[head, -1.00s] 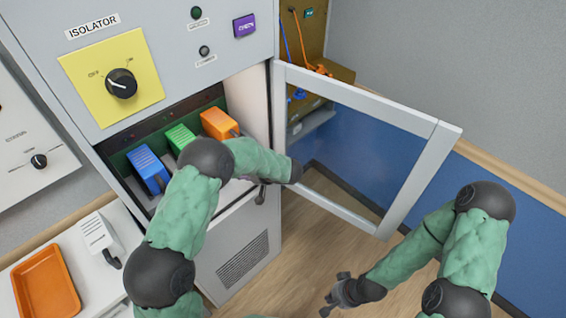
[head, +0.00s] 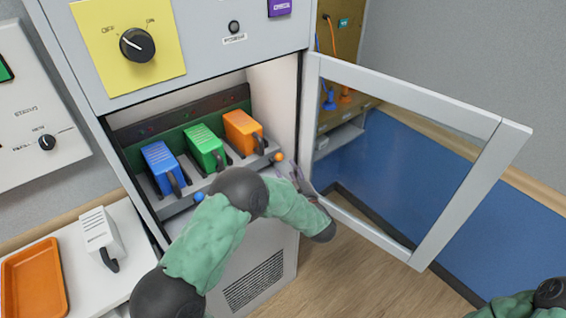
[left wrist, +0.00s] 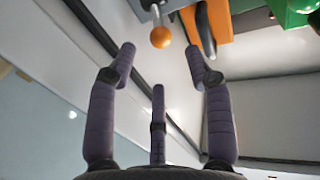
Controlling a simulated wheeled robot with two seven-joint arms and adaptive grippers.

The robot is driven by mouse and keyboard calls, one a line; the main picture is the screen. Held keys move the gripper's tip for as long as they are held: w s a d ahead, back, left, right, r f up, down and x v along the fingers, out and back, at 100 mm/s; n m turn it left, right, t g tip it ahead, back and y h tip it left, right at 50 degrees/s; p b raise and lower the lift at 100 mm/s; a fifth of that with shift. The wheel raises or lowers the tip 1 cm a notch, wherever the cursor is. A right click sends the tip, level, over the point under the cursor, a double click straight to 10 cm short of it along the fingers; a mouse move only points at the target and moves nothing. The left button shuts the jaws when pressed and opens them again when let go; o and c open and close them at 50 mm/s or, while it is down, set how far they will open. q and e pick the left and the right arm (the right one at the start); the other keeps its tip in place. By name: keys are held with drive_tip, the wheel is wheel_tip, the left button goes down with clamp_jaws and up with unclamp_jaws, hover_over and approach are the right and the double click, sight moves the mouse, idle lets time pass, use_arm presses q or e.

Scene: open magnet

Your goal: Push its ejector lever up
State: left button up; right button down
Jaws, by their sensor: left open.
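Three modules stand in a row in the open cabinet bay: blue (head: 160,158), green (head: 203,145) and orange (head: 242,130), each with a dark handle. An orange ball-tipped ejector lever (head: 278,157) sticks out below the orange module. A blue lever ball (head: 198,197) shows below the blue module. A green lever ball is not seen. My left gripper (head: 303,182) is open and empty, just below and to the right of the orange lever. In the left wrist view the orange ball (left wrist: 160,38) lies between and beyond the spread fingers (left wrist: 160,62), apart from them.
The glass door (head: 400,150) stands swung open to the right, its frame close to my left gripper. A white module (head: 101,235) and an orange tray (head: 34,283) lie on the left bench. The yellow isolator plate (head: 128,45) is above the bay.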

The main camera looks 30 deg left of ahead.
sight(281, 160)
use_arm(q)
drive_tip(key=b+x, duration=0.1)
drive_tip(key=x, duration=0.6)
drive_tip(key=shift+c, duration=0.3)
clamp_jaws()
